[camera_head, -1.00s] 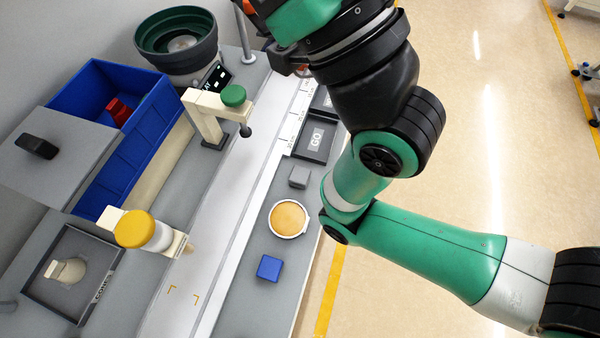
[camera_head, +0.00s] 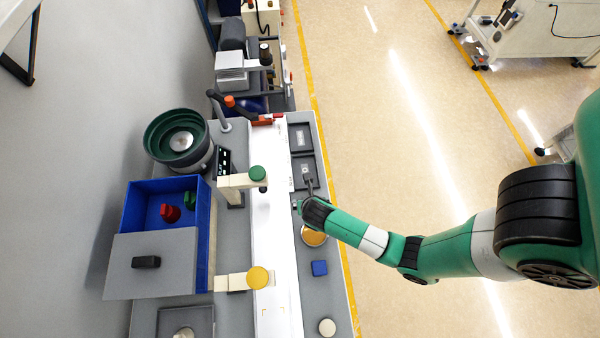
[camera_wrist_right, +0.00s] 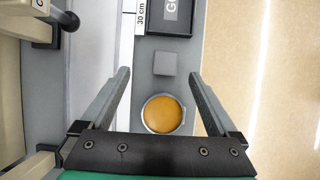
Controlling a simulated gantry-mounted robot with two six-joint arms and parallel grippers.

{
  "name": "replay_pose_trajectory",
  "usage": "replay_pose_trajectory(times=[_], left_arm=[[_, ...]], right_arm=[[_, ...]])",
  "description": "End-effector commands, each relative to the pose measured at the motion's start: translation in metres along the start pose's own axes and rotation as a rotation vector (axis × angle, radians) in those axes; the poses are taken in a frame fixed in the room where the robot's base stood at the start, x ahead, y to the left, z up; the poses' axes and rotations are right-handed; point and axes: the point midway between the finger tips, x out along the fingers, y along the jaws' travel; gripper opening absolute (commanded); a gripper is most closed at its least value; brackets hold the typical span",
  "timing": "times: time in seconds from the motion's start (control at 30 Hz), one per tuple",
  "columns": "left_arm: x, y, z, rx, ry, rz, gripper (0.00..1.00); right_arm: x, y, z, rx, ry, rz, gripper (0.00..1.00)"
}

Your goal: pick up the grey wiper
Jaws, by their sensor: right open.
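The grey wiper appears to be the small grey block (camera_wrist_right: 165,64) lying flat on the grey bench in the right wrist view. My right gripper (camera_wrist_right: 160,74) is open and empty above the bench, with the block in line between its fingertips and slightly past them. In the head view my right arm reaches in from the right, and its wrist covers part of the bench there, so the block is hard to make out. My left gripper is not in view.
An orange-filled round dish (camera_wrist_right: 162,114) sits between the fingers' lower parts in the wrist view. A blue block (camera_head: 319,268) and a white disc (camera_head: 327,327) lie farther along the bench. Dark trays (camera_head: 302,138) stand beyond. A post with a green cap (camera_head: 257,173) stands left.

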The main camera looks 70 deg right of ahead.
Motion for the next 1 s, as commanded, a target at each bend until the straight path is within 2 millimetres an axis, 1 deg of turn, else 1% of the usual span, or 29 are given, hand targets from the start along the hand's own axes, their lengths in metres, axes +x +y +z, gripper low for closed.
replay_pose_trajectory(times=[0.03, 0.1, 0.13, 0.27, 0.4, 0.5, 0.6, 0.77, 1.0], left_arm=[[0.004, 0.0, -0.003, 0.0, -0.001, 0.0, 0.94], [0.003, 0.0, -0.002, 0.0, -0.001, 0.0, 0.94], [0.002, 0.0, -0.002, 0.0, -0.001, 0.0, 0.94], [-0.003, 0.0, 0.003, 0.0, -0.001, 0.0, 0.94], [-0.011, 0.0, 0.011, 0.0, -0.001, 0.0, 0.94], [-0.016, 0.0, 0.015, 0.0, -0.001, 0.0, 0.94], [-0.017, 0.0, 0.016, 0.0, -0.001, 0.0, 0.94], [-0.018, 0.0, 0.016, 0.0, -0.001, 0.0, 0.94], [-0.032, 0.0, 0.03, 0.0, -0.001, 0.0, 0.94]], right_arm=[[-0.002, -0.007, -0.011, 0.008, 0.045, -0.019, 0.95], [0.0, -0.011, -0.02, 0.014, 0.076, -0.031, 0.95], [0.001, -0.011, -0.021, 0.015, 0.08, -0.032, 0.95], [0.013, -0.011, -0.022, 0.015, 0.077, -0.031, 0.95], [0.042, -0.011, -0.024, 0.016, 0.076, -0.031, 0.95], [0.058, -0.011, -0.024, 0.015, 0.075, -0.029, 0.95], [0.065, -0.011, -0.024, 0.014, 0.073, -0.028, 0.95], [0.069, -0.011, -0.022, 0.014, 0.072, -0.026, 0.95], [0.11, -0.012, -0.02, 0.015, 0.072, -0.028, 0.95]])
